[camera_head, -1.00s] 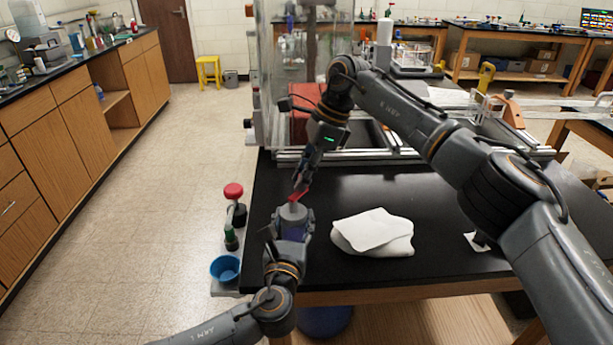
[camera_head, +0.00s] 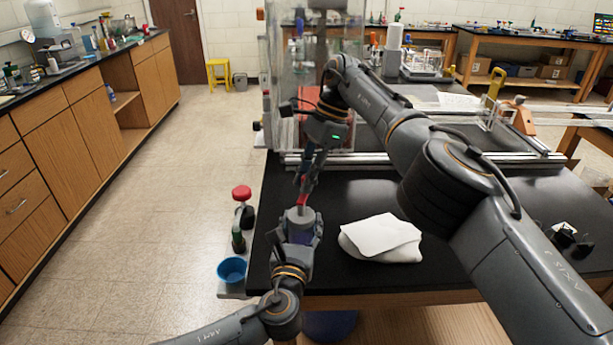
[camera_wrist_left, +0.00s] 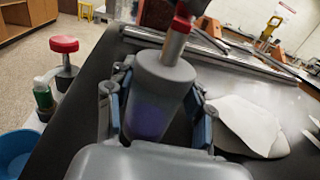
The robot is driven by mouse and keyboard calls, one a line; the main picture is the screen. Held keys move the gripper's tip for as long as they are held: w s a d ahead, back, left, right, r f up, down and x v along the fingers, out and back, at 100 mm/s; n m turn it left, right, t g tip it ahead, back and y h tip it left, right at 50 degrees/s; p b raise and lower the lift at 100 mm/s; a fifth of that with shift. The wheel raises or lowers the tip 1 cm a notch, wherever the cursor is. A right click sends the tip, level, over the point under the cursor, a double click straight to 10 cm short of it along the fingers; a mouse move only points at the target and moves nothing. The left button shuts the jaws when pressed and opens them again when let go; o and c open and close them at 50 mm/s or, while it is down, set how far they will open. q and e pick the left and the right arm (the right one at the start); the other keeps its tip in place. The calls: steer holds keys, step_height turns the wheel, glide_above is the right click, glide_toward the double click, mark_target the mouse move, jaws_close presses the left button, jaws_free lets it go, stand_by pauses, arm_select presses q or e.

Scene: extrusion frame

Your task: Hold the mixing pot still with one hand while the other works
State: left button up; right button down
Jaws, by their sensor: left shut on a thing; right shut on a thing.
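The mixing pot (camera_head: 299,214) is a grey cylinder at the near left of the black table; its lower part looks purple in the left wrist view (camera_wrist_left: 160,88). My left gripper (camera_head: 299,229) is shut around it, with a finger on either side. The pot stands roughly upright; whether its base touches the table is hidden. A tool with a red grip (camera_head: 303,199) and a metal shaft (camera_wrist_left: 175,46) stands up out of the pot's top. My right gripper (camera_head: 304,184) is shut on this tool from above. The tool's lower end is hidden inside the pot.
A folded white cloth (camera_head: 382,238) lies right of the pot on the black table (camera_head: 350,195). A blue cup (camera_head: 232,269), a green bottle (camera_head: 238,240) and a red-topped item (camera_head: 242,194) stand off the table's left edge. A clear-walled enclosure (camera_head: 280,100) stands behind.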

mark_target(306, 197)
steer(key=shift+d, duration=0.1)
steer(key=c, duration=1.2)
jaws_free()
steer(key=shift+m, duration=0.4)
steer(key=s+m+t+h, duration=0.2)
steer(key=m, duration=0.7)
steer(key=s+m+t+h, duration=0.2)
steer(key=m, duration=0.7)
steer(key=s+m+t+h, duration=0.2)
steer(key=s+m, duration=0.1)
steer(key=m, duration=0.7)
steer(key=v, duration=1.2)
